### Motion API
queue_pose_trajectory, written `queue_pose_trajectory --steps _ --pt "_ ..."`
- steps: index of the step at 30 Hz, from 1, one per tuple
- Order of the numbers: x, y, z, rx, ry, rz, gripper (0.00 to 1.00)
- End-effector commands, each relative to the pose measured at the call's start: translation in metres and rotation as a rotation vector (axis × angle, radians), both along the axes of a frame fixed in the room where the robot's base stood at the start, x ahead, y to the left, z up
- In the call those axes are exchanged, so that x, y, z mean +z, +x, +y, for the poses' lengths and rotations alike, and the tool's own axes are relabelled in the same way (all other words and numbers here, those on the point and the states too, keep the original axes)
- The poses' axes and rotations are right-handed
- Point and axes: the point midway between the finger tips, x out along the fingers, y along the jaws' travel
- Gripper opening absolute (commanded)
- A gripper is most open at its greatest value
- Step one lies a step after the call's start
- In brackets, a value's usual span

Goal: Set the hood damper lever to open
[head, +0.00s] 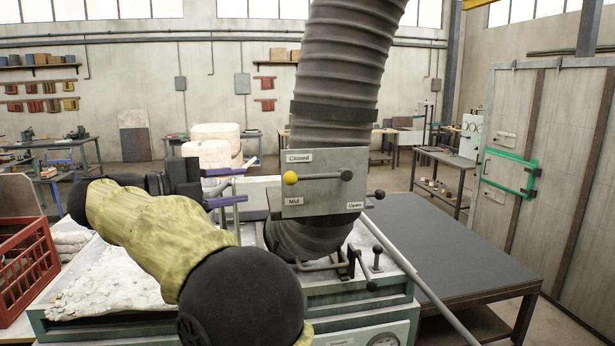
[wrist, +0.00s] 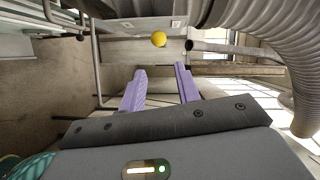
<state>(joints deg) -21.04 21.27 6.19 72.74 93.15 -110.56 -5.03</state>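The damper plate (head: 325,188) is a grey panel on the front of the hood duct (head: 342,60), with labels Closed at upper left, Mid at lower left and Open at lower right. Its lever (head: 318,176) lies roughly level and points left from a dark pivot, its yellow knob (head: 290,178) between the Closed and Mid labels. My gripper (head: 238,186) is open and empty, left of the knob, its purple fingers pointing towards the plate. In the wrist view the yellow knob (wrist: 158,39) shows beyond the gap between my fingertips (wrist: 160,69), apart from them.
A long grey rod (head: 425,285) slants up beside the plate's lower right. A dark table (head: 460,245) stands to the right. A red crate (head: 25,265) and a tray of white material (head: 110,285) are at left. Small dark-knobbed levers (head: 377,255) stand below the plate.

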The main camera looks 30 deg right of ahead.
Motion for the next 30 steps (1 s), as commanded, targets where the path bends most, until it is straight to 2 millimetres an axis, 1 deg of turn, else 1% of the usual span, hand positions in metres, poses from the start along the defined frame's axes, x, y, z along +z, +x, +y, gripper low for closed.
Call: queue_pose_trajectory --steps 1,21,27,30 --pt "0.001 0.0 -0.008 -0.004 -0.001 0.001 0.33" --pt "-0.005 0.012 -0.124 -0.003 0.0 0.001 0.33" --pt "-0.008 0.015 -0.151 -0.003 -0.001 0.001 0.33" --pt "-0.009 0.016 -0.157 0.0 0.0 0.001 0.33"
